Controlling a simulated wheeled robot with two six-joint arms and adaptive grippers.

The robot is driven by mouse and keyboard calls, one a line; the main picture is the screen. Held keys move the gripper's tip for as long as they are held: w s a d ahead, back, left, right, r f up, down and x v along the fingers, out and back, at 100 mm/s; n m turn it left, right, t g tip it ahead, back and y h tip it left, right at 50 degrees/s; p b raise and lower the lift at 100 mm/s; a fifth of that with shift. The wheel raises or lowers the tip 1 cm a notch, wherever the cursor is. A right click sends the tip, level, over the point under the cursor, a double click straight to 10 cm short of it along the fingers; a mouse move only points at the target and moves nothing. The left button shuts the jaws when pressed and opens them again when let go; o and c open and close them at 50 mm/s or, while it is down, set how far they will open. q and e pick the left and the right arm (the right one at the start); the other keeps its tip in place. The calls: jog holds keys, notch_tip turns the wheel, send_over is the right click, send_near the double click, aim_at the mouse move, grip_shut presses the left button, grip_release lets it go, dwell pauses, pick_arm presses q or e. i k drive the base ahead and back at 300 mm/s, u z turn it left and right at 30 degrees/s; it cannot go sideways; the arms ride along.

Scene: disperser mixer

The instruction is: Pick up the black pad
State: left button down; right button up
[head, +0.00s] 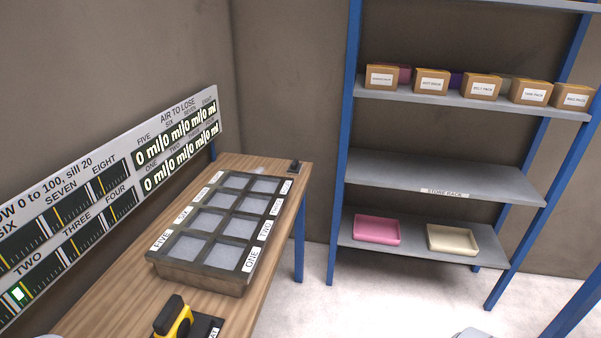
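A small black block-like thing (294,166) lies at the far right corner of the wooden table; it may be the black pad, but it is too small to be sure. A flat black plate (208,328) lies at the table's near end, cut off by the bottom edge, with a partly hidden white label. A yellow and black device (174,318) stands on or beside this plate and covers part of it. I cannot tell which of the two black things is the pad.
A dark tray (196,272) with several grey-filled, labelled cells takes up the middle of the wooden table (105,300). A gauge panel (130,175) runs along the left. A blue-framed rack (440,175) holds labelled boxes (431,80), a pink tray (377,230) and a cream tray (452,240). Floor between is clear.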

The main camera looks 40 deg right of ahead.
aim_at(295, 168)
jog(key=z, duration=1.35)
